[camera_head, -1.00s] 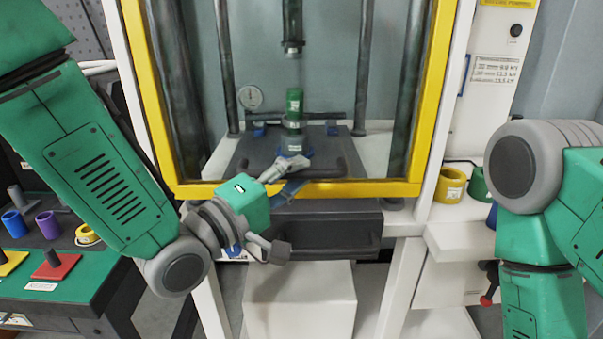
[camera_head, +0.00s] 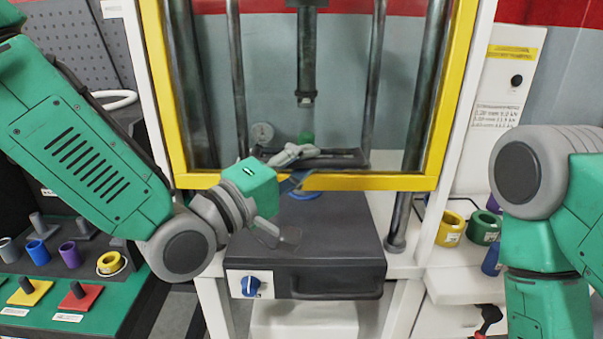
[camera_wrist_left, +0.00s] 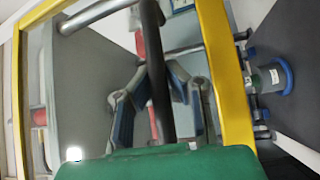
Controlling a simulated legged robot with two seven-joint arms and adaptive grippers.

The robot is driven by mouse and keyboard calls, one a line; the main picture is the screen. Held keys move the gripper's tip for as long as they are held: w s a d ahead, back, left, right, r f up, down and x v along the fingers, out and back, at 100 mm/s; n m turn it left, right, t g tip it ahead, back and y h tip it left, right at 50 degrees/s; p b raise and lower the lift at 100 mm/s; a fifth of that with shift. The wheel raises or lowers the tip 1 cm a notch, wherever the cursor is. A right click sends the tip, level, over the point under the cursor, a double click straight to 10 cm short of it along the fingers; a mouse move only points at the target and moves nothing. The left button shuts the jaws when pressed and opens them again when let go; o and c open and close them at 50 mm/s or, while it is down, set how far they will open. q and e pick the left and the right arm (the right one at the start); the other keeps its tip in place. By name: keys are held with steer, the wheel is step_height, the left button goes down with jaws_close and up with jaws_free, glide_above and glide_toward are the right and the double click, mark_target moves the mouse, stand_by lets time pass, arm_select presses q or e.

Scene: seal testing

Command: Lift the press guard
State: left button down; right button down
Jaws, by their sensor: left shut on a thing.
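The press guard is a clear panel in a yellow frame (camera_head: 385,183), upright on the front of the press, its lower edge raised above the dark press base (camera_head: 335,235). Its dark bar handle (camera_head: 345,158) runs along the lower part of the panel. My left gripper (camera_head: 298,160) is at the handle. In the left wrist view its fingers (camera_wrist_left: 158,105) are closed around the dark handle bar (camera_wrist_left: 160,60), with the yellow frame (camera_wrist_left: 228,75) beside them. My right gripper is out of view; only my right arm shows.
The base has a blue knob (camera_head: 250,286). A grey cylinder with a blue ring (camera_wrist_left: 285,78) stands beyond the frame in the wrist view. Yellow (camera_head: 451,229) and green (camera_head: 484,227) rings sit on a right shelf. A green tray (camera_head: 40,312) with coloured parts is at left.

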mark_target(312, 47)
arm_select(q)
steer(key=r+p, duration=0.3)
steer(key=r, duration=0.2)
steer(key=r+p, duration=0.3)
steer(key=r, duration=0.2)
steer(key=r+p, duration=0.3)
steer(key=r, duration=0.3)
steer(key=shift+s+d, duration=0.2)
steer(key=shift+s, duration=0.05)
